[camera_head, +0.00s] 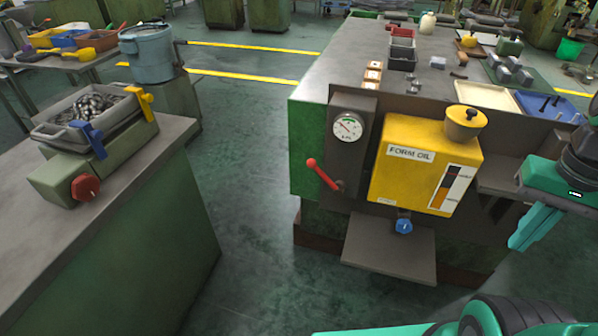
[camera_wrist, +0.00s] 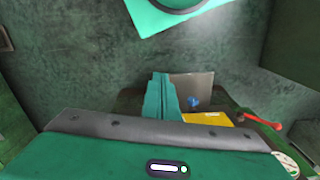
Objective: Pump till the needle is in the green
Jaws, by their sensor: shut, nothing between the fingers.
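The round white gauge (camera_head: 348,127) sits on a dark plate on the end of the bench. Its dial is small, and I cannot tell exactly where the needle stands against the green. Below it the red pump lever (camera_head: 324,175) slants up and left, ending in a round knob. The lever (camera_wrist: 258,119) and part of the gauge (camera_wrist: 285,161) also show at the right of the wrist view. My gripper (camera_head: 526,241) is at the right in the head view, shut and empty, well apart from the lever. Its teal fingers (camera_wrist: 160,98) show in the wrist view.
A yellow FORM OIL tank (camera_head: 410,160) stands right of the lever, with a blue knob (camera_head: 404,226) and a shelf (camera_head: 390,250) below. A bench (camera_head: 130,230) with a grey tray of parts (camera_head: 60,128) and a red knob (camera_head: 86,187) is at left. Open floor lies between.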

